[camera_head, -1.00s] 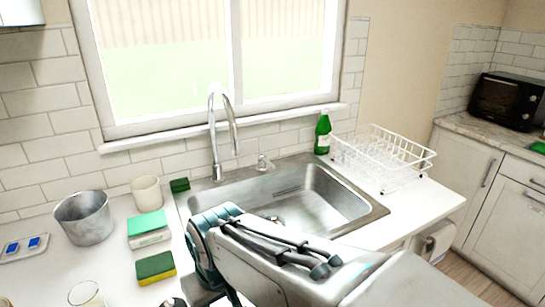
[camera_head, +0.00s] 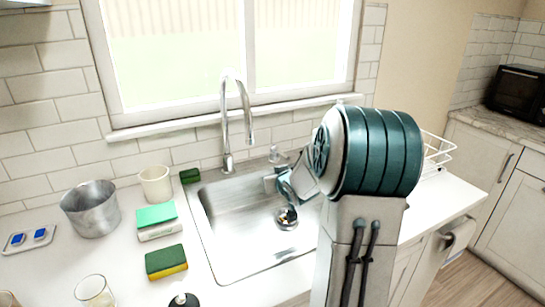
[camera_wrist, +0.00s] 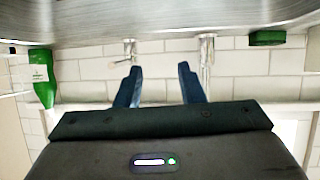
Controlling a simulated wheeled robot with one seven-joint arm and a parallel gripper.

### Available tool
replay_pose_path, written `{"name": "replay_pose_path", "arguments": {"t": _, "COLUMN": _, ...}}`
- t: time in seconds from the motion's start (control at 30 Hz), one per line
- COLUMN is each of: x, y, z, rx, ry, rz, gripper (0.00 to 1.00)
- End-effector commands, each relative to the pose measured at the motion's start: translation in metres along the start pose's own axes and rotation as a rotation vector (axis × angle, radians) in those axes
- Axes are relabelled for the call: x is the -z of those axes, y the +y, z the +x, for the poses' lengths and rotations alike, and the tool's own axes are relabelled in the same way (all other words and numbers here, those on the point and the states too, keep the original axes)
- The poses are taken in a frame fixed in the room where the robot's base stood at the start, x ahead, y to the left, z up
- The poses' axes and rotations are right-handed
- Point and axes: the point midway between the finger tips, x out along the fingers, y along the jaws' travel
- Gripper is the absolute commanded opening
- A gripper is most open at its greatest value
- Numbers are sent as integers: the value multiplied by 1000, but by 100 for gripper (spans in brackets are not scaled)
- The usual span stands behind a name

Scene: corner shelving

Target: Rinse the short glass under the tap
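A short clear glass (camera_head: 95,292) stands on the counter at the lower left in the head view, well away from my gripper. The tall curved metal tap (camera_head: 226,125) rises behind the sink (camera_head: 217,235); its lower part shows upside down in the wrist view (camera_wrist: 205,60). A small metal fitting (camera_head: 277,156) stands right of the tap, and also shows in the wrist view (camera_wrist: 128,54). My gripper (camera_wrist: 161,85) is open, its fingers apart with only tiled wall seen between them. In the head view my arm hides most of it, over the sink.
Sponges (camera_head: 166,262), a green-topped box (camera_head: 156,220), a metal pot (camera_head: 91,208) and a cream cup (camera_head: 156,184) crowd the left counter. A dark-topped object (camera_head: 184,301) is at the front edge. A green bottle (camera_wrist: 40,77) and a white dish rack (camera_head: 437,150) are to the right.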

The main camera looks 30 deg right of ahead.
Motion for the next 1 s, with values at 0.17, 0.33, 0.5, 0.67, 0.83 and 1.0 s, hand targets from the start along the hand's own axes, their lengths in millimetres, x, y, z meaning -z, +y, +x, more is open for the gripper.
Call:
{"name": "replay_pose_path", "arguments": {"t": 0.17, "x": -8, "y": 57, "z": 33, "rx": 73, "ry": 213, "rz": 103, "gripper": 35}}
{"name": "replay_pose_path", "arguments": {"t": 0.33, "x": -11, "y": 91, "z": 37, "rx": 128, "ry": 370, "rz": 173, "gripper": 35}}
{"name": "replay_pose_path", "arguments": {"t": 0.5, "x": -10, "y": 105, "z": 36, "rx": 153, "ry": 442, "rz": 200, "gripper": 35}}
{"name": "replay_pose_path", "arguments": {"t": 0.67, "x": -2, "y": 104, "z": 48, "rx": 158, "ry": 452, "rz": 202, "gripper": 35}}
{"name": "replay_pose_path", "arguments": {"t": 0.83, "x": 12, "y": 100, "z": 76, "rx": 157, "ry": 450, "rz": 201, "gripper": 35}}
{"name": "replay_pose_path", "arguments": {"t": 1.0, "x": 27, "y": 97, "z": 105, "rx": 155, "ry": 450, "rz": 203, "gripper": 35}}
